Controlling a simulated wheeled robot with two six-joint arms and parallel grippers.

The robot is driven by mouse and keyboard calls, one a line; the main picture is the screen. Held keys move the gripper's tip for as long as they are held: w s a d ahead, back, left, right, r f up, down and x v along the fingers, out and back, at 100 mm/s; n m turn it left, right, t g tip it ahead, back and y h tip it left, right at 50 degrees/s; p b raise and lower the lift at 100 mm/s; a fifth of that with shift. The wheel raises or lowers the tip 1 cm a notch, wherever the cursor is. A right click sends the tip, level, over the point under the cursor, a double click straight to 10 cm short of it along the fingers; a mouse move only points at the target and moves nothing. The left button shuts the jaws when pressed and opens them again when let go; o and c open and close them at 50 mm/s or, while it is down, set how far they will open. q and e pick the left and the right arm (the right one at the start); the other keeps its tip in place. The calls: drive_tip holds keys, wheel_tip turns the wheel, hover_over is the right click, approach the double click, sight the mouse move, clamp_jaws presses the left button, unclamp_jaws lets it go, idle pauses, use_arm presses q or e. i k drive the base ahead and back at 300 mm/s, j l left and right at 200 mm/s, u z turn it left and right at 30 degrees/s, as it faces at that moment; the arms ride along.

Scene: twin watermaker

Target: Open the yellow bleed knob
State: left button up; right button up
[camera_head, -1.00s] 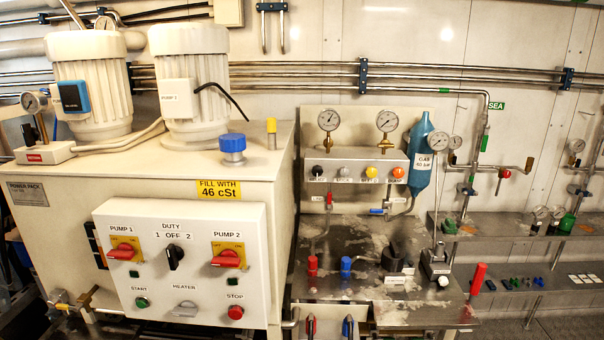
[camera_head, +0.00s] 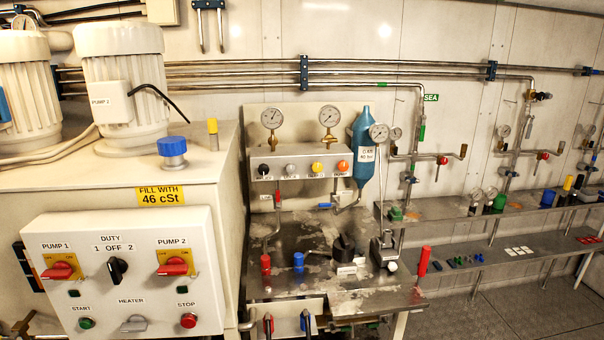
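The yellow bleed knob (camera_head: 316,167) is a small round knob on the front of a grey panel box (camera_head: 300,190) in the head view. It sits between a white-grey knob (camera_head: 290,169) on its left and an orange knob (camera_head: 342,166) on its right. A black knob (camera_head: 264,169) is at the row's left end. Small labels below the knobs are too small to read surely. I cannot tell how far the yellow knob is turned. Neither of my grippers is in view, and nothing visible touches the knob.
Two round gauges (camera_head: 272,118) stand above the panel box. A blue bottle (camera_head: 363,145) is close on its right. A steel bench (camera_head: 300,228) lies below, with red and blue fittings (camera_head: 298,262). A white control box (camera_head: 125,270) stands at the left front.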

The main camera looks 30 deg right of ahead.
sight(317, 167)
drive_tip(key=z, duration=1.3)
